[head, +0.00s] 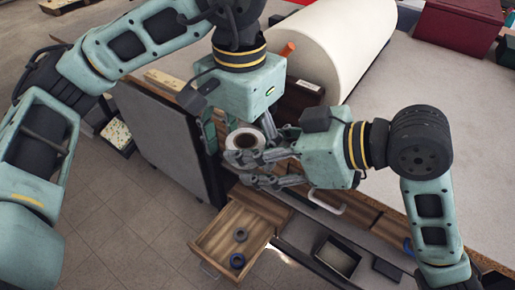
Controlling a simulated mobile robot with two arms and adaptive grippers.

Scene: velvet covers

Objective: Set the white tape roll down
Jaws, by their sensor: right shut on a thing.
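The white tape roll (244,140), with a dark inner ring, is up between my two grippers in the head view. My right gripper (262,167) comes from the right and is shut on the roll's near side; its fingers hide part of the roll. My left gripper (238,132) is above the roll, pointing down, with its fingers apart on either side of it. Whether the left fingers touch the roll cannot be told.
A large cream roll (335,35) and a dark red box (461,30) lie on the grey tabletop (430,80).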

